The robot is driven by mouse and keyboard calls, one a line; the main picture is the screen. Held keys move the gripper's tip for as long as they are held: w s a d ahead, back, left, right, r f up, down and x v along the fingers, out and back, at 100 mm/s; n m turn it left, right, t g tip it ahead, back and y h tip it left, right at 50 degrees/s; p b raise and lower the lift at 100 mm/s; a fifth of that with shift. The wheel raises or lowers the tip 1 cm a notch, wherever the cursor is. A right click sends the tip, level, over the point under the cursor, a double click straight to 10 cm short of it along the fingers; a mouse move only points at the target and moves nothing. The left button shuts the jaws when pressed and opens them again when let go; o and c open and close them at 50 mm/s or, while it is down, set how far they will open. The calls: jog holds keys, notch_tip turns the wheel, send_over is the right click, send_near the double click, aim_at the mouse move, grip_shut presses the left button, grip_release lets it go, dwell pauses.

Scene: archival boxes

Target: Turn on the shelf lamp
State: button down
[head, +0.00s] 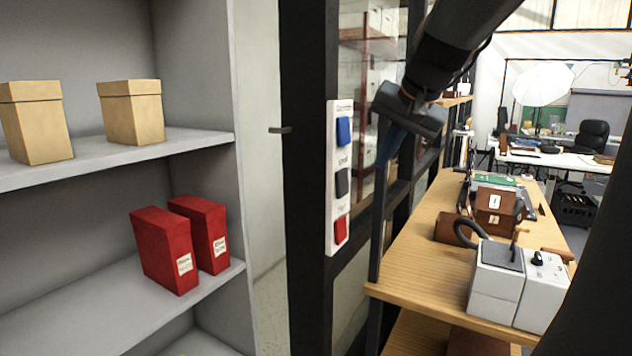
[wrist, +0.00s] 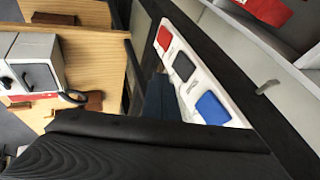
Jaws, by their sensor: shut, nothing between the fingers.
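A white panel (head: 340,260) is mounted on a dark post beside the grey shelf unit. It carries a blue button (head: 344,131) at the top, a dark grey button (head: 342,183) in the middle and a red button (head: 340,229) at the bottom. Small labels on it are too blurred to read surely. The wrist view also shows the panel, with the red (wrist: 164,38), dark (wrist: 184,67) and blue (wrist: 213,107) buttons. My gripper (head: 388,150) is shut and empty, to the right of the panel in the head view. Contact with any button is not visible. I cannot identify a shelf lamp.
The grey shelf unit (head: 190,150) holds tan boxes (head: 134,112) and red boxes (head: 165,250). A wooden table (head: 415,255) with a white-and-grey device (head: 497,282) and brown boxes stands at right. A thin handle (head: 280,130) sticks out left of the panel.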

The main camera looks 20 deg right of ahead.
jog(key=shift+f, duration=0.1)
jog(key=p, duration=0.2)
send_near(346, 194)
notch_tip(346, 194, down, 3)
jog(key=d, duration=0.3)
jog(key=w+a+p, duration=0.1)
jog(key=w+a+f+p, duration=0.1)
jog(key=shift+w+a+f, duration=0.25)
jog(key=shift+w+a, duration=0.05)
jog(key=shift+w+a+f, duration=0.15)
jog(key=shift+w+a, duration=0.05)
jog(key=shift+w, duration=0.05)
